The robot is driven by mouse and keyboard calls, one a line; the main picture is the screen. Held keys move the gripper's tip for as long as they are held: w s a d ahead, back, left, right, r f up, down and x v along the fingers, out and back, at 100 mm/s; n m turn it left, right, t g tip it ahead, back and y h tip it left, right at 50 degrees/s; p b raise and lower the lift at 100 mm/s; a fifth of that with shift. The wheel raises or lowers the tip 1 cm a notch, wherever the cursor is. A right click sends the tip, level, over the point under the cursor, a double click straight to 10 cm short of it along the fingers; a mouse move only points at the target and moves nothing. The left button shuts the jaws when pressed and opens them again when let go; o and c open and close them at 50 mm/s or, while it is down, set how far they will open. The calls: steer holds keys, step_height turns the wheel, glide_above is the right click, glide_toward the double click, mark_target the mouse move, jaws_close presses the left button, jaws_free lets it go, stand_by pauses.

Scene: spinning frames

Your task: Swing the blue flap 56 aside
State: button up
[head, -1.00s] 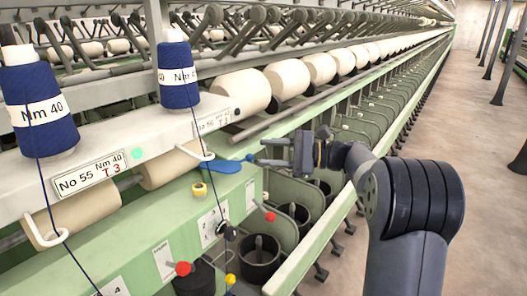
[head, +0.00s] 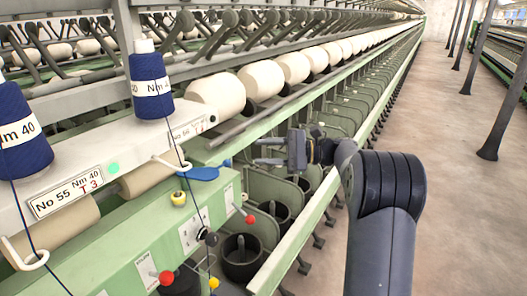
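The blue flap 56 (head: 198,173) is a flat paddle shape.
Blue yarn cones (head: 151,85) stand on the white rail (head: 110,160) at left. A yellow piece (head: 178,198), red knobs (head: 250,219) and dark cans (head: 241,255) are below. White bobbins line the machine.

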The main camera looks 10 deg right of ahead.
steer(key=shift+d, duration=0.1)
steer(key=s+d+b, duration=0.2)
steer(key=d+b, duration=0.1)
steer(key=d, duration=0.7)
steer(key=shift+d, duration=0.2)
steer(key=shift+w, duration=0.1)
steer(key=w+a+p, duration=0.1)
steer(key=a+p, duration=0.2)
steer(key=a, duration=0.7)
steer(key=shift+w+a, duration=0.3)
steer(key=shift+w, duration=0.1)
